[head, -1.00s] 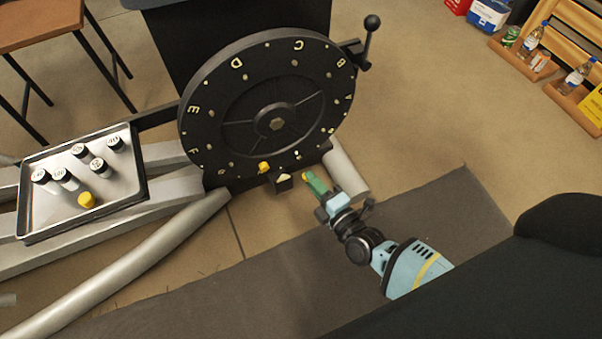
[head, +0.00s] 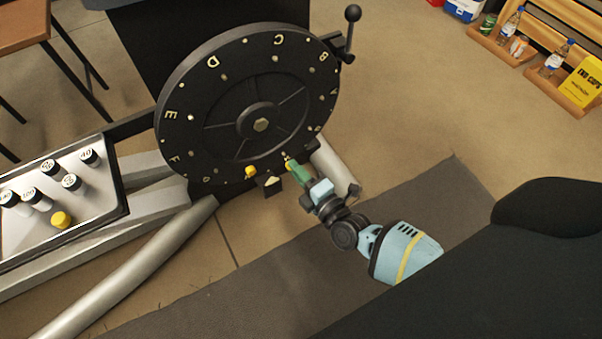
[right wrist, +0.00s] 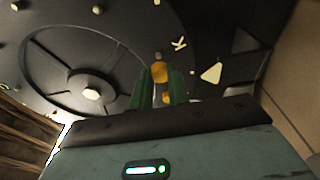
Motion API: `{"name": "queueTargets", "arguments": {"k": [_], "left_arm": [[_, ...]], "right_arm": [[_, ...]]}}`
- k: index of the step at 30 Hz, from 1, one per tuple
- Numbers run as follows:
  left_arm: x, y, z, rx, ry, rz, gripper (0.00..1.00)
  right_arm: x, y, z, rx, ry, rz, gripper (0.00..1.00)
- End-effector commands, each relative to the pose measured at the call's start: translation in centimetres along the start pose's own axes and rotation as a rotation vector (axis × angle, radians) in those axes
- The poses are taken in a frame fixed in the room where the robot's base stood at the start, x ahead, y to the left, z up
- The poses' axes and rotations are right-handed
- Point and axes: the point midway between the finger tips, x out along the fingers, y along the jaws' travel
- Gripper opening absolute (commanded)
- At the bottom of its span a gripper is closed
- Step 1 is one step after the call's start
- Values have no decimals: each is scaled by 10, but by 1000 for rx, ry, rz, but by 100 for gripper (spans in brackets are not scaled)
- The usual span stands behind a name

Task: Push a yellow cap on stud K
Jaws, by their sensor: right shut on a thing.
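The black wheel (head: 225,105) stands upright with pale letters and small studs around its rim. My right gripper (head: 291,167) has green fingers and is at the wheel's lower right rim. It is shut on a yellow cap (right wrist: 160,72), whose tip also shows in the head view (head: 288,164). In the right wrist view, the letter K (right wrist: 179,44) is just right of a stud (right wrist: 158,57), which lies directly beyond the cap. I cannot tell whether cap and stud touch. Another yellow cap (head: 250,172) is on the wheel's lower rim. My left gripper is out of view.
A black block with a white pointer (head: 272,182) sits just left of my right gripper. A tray (head: 122,190) at left holds several black-and-white cylinders and a yellow cap (head: 61,220). A crank handle (head: 352,30) rises at the wheel's upper right. A grey tube (head: 335,165) lies behind the gripper.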

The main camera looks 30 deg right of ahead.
Motion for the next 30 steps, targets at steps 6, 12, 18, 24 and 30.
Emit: {"name": "queueTargets", "arguments": {"k": [6, 12, 18, 24, 30], "left_arm": [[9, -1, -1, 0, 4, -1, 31], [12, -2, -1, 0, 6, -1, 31], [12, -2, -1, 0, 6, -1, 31], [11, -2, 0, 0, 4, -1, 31], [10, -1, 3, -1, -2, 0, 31]], "right_arm": [[14, -1, 2, 1, 0, 0, 0], [21, 0, 3, -1, 0, 0, 0], [22, 0, 3, 0, 0, 0, 0], [22, 1, 3, 0, 0, 0, 0], [22, 1, 3, 0, 0, 0, 0]]}}
